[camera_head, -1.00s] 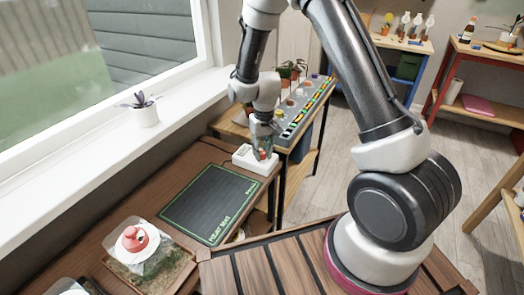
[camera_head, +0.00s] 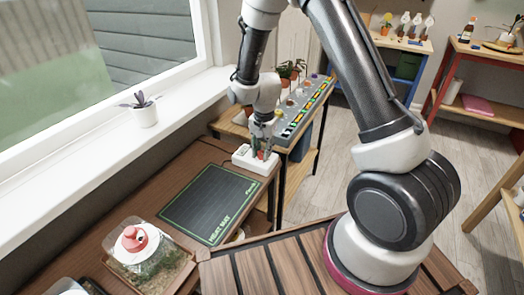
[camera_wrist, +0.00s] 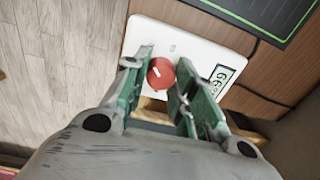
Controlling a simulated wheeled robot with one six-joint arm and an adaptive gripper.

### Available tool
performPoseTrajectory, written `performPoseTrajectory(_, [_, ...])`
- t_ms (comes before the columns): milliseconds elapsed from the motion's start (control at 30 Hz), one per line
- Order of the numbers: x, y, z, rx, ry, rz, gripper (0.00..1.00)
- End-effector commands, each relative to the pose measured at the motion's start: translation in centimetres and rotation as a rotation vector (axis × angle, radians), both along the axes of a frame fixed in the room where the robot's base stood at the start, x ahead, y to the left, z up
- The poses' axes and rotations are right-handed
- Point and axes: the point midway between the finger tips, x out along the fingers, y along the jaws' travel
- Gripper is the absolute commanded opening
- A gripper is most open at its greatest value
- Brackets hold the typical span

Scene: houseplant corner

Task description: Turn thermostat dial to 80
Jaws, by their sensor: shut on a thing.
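The thermostat is a white box (camera_head: 242,158) at the far right end of the wooden table; it also fills the upper middle of the wrist view (camera_wrist: 205,35). Its round red dial (camera_wrist: 161,73) has a pale pointer mark. A small display (camera_wrist: 221,79) on the box shows tilted digits that look like 66, though I cannot be sure of them. My gripper (camera_head: 262,154) points down over the box. Its green fingers (camera_wrist: 158,82) are shut on the dial, one on each side. The dial is mostly hidden by the fingers in the head view.
A black heat mat (camera_head: 208,204) with a green border lies beside the thermostat. A terrarium with a red-and-white lid (camera_head: 134,239) stands nearer. A grey panel with coloured marks (camera_head: 305,112) and potted plants stand behind. A potted plant (camera_head: 144,112) stands on the windowsill.

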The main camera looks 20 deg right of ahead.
Motion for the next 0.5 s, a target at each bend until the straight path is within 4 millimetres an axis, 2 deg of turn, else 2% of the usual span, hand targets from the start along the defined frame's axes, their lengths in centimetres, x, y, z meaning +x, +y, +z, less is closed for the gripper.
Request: performPoseTrajectory(500, [0.15, 0.0, 0.09, 0.001, -0.005, -0.107, 0.03])
